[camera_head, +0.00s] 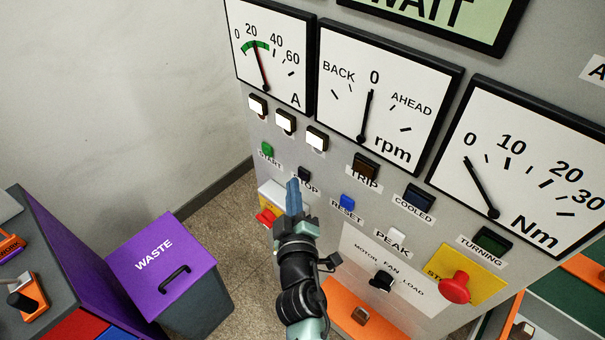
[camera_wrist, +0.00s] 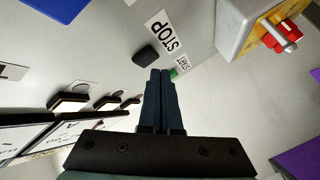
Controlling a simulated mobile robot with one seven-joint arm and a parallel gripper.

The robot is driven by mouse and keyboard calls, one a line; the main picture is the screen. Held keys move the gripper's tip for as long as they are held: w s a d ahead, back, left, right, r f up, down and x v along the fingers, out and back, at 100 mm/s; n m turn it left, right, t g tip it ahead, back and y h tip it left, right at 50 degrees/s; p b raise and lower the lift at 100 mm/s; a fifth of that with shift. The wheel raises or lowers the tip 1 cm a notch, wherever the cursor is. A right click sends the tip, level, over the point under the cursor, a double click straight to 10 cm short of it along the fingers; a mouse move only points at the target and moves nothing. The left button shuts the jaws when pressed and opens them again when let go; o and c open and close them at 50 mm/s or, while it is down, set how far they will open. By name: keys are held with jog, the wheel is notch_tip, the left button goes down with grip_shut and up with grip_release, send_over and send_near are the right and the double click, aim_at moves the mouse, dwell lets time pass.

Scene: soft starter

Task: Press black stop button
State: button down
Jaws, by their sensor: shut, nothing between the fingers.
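The black stop button (camera_head: 304,174) sits on the grey panel, just above its STOP label and right of the green start button (camera_head: 267,150). My gripper (camera_head: 293,184) is shut and empty, its tips in front of the panel just below and left of the black button in the head view. In the wrist view the black button (camera_wrist: 146,54) is beside the STOP label, just beyond and left of my fingertips (camera_wrist: 161,73). The green button (camera_wrist: 173,74) shows right at the fingertips' right side, partly hidden. I cannot tell whether the tips touch the panel.
The blue reset button (camera_head: 347,202) and white peak button (camera_head: 397,237) lie right of the stop button. A red-handled switch (camera_head: 266,217) on a yellow plate juts out below. A red emergency knob (camera_head: 455,288) protrudes at lower right. A purple-lidded waste bin (camera_head: 165,262) stands left.

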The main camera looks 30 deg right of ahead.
jog(key=shift+d, duration=0.1)
dwell(0.3)
jog(key=shift+w+d, duration=0.15)
jog(key=shift+d, duration=0.15)
jog(key=shift+w+d+p, duration=0.1)
jog(key=shift+d+p, duration=0.35)
jog(key=shift+p, duration=0.1)
dwell(0.5)
jog(key=shift+a, duration=0.1)
jog(key=shift+s+a+b, duration=0.25)
jog(key=shift+a+b, duration=0.45)
jog(key=shift+a, duration=0.05)
jog(key=a+b, duration=0.1)
jog(key=s+a+b, duration=0.1)
jog(key=a, duration=0.1)
jog(key=a+b, duration=0.1)
jog(key=shift+s+a+b, duration=0.35)
jog(key=shift+a+b, duration=0.05)
